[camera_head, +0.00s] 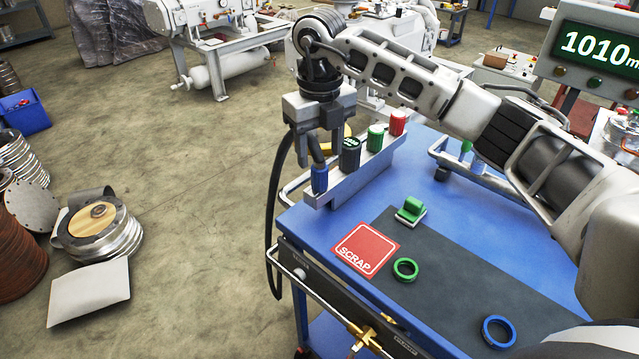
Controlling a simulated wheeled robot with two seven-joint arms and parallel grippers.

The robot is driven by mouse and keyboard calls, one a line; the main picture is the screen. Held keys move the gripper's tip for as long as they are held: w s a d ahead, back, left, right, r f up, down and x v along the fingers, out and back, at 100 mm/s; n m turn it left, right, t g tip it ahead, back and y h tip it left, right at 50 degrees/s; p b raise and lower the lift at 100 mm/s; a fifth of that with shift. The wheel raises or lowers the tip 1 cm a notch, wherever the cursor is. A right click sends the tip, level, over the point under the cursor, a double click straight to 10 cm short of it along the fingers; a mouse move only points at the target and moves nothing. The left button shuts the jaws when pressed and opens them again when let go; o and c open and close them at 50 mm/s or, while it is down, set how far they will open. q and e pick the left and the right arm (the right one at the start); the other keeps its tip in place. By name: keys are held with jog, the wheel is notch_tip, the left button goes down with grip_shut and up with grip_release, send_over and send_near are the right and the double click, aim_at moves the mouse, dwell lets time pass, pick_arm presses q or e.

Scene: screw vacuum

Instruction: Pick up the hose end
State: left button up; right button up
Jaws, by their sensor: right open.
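The hose end (319,178) is a blue collar with a dark hose piece above it. It stands upright at the near left end of a grey rack (368,177) on the blue cart's edge. My right gripper (319,158) points down over it, with its two fingers open on either side of the upper part. Whether a finger touches it is too small to tell. A black hose (272,220) hangs in a loop at the left of the rack. My left gripper is not in view.
The rack also holds black (350,155), green (375,138) and red (397,123) capped pieces. On the blue cart (322,222) lie a red SCRAP plate (366,245), a green clamp (410,211), a green ring (405,279) and a blue ring (485,332).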

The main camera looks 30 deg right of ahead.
aim_at(319, 165)
jog(key=shift+w+f+p, duration=0.2)
jog(key=shift+f+p, duration=0.5)
jog(key=shift+f, duration=2.75)
jog(key=c, duration=1.1)
